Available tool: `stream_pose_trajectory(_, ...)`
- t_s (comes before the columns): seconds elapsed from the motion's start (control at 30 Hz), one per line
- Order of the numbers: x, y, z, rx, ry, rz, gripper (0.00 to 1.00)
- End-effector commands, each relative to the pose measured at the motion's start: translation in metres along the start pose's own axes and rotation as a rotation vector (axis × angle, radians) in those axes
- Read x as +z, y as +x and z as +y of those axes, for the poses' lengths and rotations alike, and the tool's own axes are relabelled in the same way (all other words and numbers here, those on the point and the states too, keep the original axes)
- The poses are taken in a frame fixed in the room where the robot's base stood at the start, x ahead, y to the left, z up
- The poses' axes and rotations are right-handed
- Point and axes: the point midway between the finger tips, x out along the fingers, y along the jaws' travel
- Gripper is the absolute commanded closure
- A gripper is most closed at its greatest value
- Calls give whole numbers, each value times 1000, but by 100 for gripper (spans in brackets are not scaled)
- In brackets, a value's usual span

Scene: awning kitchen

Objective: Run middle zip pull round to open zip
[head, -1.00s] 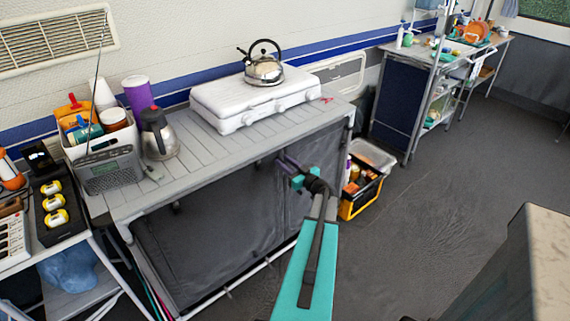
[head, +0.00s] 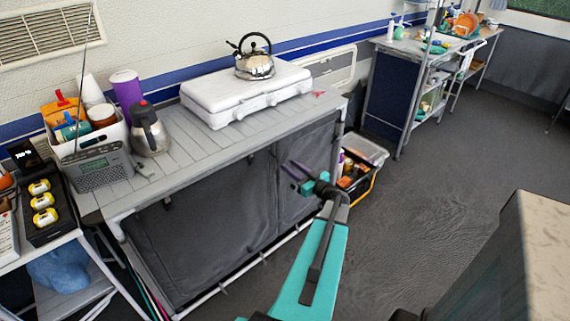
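The grey fabric front (head: 215,215) of the kitchen unit hangs below its slatted top. A vertical seam divides it left of my gripper. Small dark tabs show near its upper edge, one at left (head: 167,204) and one nearer the middle (head: 250,159). I cannot tell which is the middle zip pull; the zip line is too fine to make out. The fabric looks closed. My gripper (head: 291,168) is in front of the right part of the fabric, with its two thin fingers apart and pointing up-left towards it. Nothing shows between them. I cannot tell whether they touch the fabric.
A white stove (head: 245,95) with a kettle (head: 254,62) stands on the unit. A jug (head: 150,135) and radio (head: 98,168) are at its left. A yellow-black crate (head: 358,190) stands right of the unit. The floor (head: 430,210) at right is mostly clear.

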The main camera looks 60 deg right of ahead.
Motion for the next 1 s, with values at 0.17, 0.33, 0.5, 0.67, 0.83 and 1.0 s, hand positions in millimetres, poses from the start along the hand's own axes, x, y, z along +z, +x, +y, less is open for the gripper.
stream_pose_trajectory(0.17,0,-28,-1,1,1,0,73)
stream_pose_trajectory(0.33,0,-43,0,1,1,1,73)
stream_pose_trajectory(0.5,0,-48,0,0,0,1,73)
stream_pose_trajectory(0.67,0,-48,0,-1,0,1,73)
stream_pose_trajectory(0.83,0,-47,0,-1,0,1,73)
stream_pose_trajectory(1.0,0,-47,0,0,0,0,73)
